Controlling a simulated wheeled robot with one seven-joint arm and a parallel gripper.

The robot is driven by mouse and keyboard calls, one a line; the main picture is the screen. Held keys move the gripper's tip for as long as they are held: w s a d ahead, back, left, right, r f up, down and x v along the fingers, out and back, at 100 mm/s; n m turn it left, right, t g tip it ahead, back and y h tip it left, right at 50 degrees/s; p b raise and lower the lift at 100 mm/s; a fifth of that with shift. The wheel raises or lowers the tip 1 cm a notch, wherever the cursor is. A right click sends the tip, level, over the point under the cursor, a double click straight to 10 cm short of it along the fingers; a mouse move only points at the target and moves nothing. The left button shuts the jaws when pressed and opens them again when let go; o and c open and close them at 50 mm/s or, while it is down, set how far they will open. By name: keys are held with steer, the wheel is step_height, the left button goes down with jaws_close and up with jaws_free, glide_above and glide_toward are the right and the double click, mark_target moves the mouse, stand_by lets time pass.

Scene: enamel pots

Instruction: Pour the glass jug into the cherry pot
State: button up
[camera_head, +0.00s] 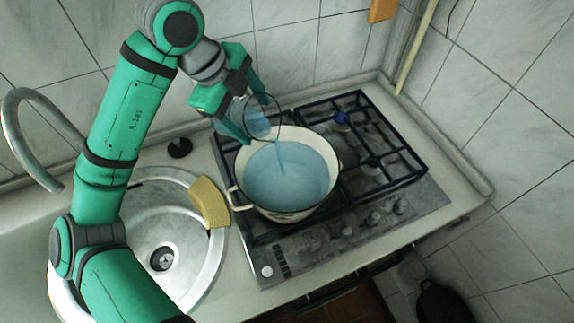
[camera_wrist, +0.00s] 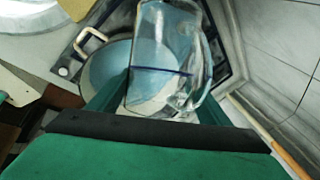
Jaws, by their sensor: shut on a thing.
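The glass jug (camera_head: 262,112) is clear, with blue liquid inside. It is tipped over the back of the cream pot (camera_head: 240,166), and a thin blue stream falls from it into the pot. The pot stands on the left side of the hob and holds a wide pool of blue liquid (camera_head: 295,180). My gripper (camera_head: 236,112) is shut on the jug, above the pot's back left rim. The wrist view shows the jug (camera_wrist: 160,55) between the fingers, its handle at the right, and part of the pot (camera_wrist: 92,58) behind it. Any cherry decoration is too small to make out.
The black hob grate (camera_head: 385,165) is bare on the right. A yellow sponge (camera_head: 209,203) sits at the edge of the round sink (camera_head: 190,262), close to the pot's left handle. A curved tap (camera_head: 25,130) stands at the far left. Tiled walls close off the back and right.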

steer(key=shift+d+f+t+y, duration=0.1)
steer(key=shift+t+y, duration=0.2)
steer(key=shift+y, duration=0.1)
stand_by(0.8)
steer(key=shift+d+p, duration=0.1)
steer(key=shift+p, duration=0.25)
steer(key=shift+s+d, duration=0.1)
steer(key=shift+s, duration=0.1)
stand_by(0.3)
steer(key=shift+r+t+y, duration=0.25)
steer(key=shift+t+y, duration=0.05)
steer(key=shift+y, duration=0.2)
stand_by(0.5)
steer(key=shift+d+m+p, duration=0.15)
steer(key=shift+m+p, duration=0.15)
steer(key=shift+s, duration=0.1)
